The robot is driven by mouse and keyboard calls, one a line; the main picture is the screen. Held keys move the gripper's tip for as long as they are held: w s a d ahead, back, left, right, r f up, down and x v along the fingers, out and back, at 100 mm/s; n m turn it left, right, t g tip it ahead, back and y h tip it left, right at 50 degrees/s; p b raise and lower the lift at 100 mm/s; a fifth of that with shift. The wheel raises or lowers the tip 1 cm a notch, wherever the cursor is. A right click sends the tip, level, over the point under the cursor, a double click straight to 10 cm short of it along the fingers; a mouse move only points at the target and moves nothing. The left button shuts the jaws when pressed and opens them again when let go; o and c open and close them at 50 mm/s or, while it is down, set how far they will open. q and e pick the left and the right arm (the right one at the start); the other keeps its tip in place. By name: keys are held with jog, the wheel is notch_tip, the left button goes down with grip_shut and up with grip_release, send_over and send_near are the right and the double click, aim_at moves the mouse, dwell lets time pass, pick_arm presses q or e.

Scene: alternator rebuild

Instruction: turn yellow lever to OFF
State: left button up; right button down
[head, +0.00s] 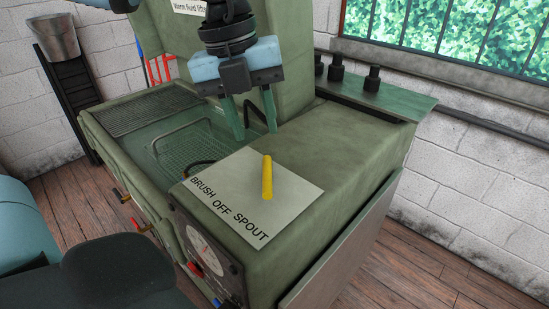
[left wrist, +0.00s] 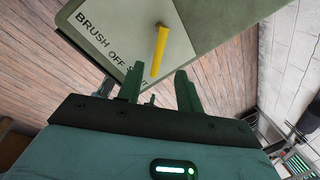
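The yellow lever (head: 267,177) stands on a pale label plate (head: 292,188) on top of the green machine. The plate reads BRUSH, OFF, SPOUT along its front-left edge. The lever's near end points toward the word SPOUT. In the left wrist view the lever (left wrist: 157,50) also lies toward SPOUT. My left gripper (head: 255,122) is above and behind the lever in the head view, fingers down, apart and empty. In the left wrist view the lever's end appears between the open fingertips (left wrist: 158,70), with no contact visible. My right gripper is not in view.
The green machine (head: 345,140) has a sunken basin with a wire basket (head: 200,145) to the left of the plate. A gauge (head: 203,250) and small taps are on its front. Black knobs (head: 372,80) stand on the back ledge. The top right of the plate is clear.

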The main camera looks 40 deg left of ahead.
aim_at(266, 169)
pick_arm(q)
jog(key=shift+w+d+f, duration=0.15)
jog(key=shift+d+f, duration=0.05)
jog(key=shift+f, duration=1.05)
jog(key=shift+w+d+f, duration=0.1)
jog(key=shift+d+f, duration=0.05)
jog(key=shift+f, duration=1.15)
jog(key=shift+w+d+f, duration=0.15)
jog(key=shift+d+f, duration=0.05)
jog(key=shift+f, duration=1.05)
grip_shut()
